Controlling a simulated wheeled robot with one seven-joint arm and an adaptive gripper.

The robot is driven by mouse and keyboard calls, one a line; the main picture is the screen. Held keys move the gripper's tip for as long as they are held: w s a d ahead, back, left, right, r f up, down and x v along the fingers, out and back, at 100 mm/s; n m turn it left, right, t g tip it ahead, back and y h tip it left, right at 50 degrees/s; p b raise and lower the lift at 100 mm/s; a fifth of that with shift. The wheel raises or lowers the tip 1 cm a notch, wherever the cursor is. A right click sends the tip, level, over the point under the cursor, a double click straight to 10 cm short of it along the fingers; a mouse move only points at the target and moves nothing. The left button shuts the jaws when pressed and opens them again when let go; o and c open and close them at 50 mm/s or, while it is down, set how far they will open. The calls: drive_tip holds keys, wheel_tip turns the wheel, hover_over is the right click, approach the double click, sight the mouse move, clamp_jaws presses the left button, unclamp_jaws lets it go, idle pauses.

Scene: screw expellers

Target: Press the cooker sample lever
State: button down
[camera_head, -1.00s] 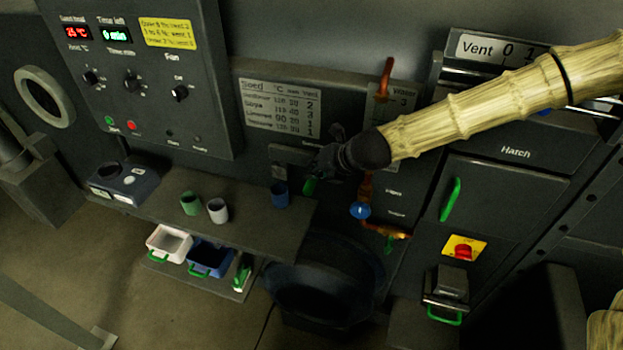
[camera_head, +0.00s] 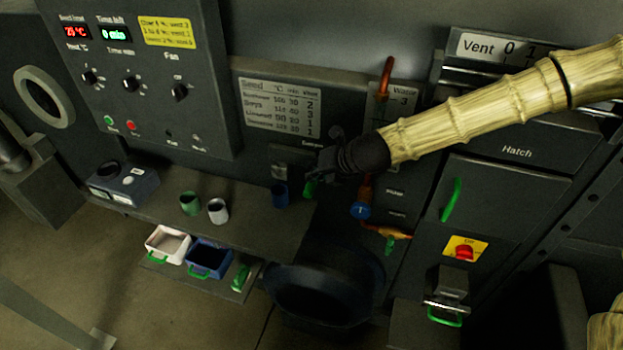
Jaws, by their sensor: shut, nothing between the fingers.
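The green cooker sample lever (camera_head: 311,188) hangs below the small sample outlet (camera_head: 285,167) on the front panel. The end of the lever shows just under my gripper (camera_head: 324,165). My gripper is dark, shut and empty. It reaches in from the right at the end of my bamboo-like arm and overlaps the lever's upper part in the picture. I cannot tell whether it touches the lever. The label beside the outlet is partly hidden by my gripper. A blue cup (camera_head: 280,195) stands on the shelf below the outlet.
A green cup (camera_head: 190,203) and a white cup (camera_head: 217,211) stand left on the shelf (camera_head: 255,232). Copper piping with a blue round handle (camera_head: 361,210) runs right of my gripper. A green hatch handle (camera_head: 452,200) and red button (camera_head: 464,253) are farther right.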

drive_tip(key=shift+f+b, duration=0.45)
drive_tip(key=shift+f, duration=0.15)
idle(0.7)
drive_tip(key=shift+r, duration=0.2)
idle(0.5)
drive_tip(key=shift+r+p, duration=1.45)
drive_tip(key=shift+r, duration=0.35)
drive_tip(key=shift+r, duration=0.1)
wheel_tip(320, 180, up, 5)
drive_tip(key=p, duration=0.3)
drive_tip(key=shift+p, duration=0.3)
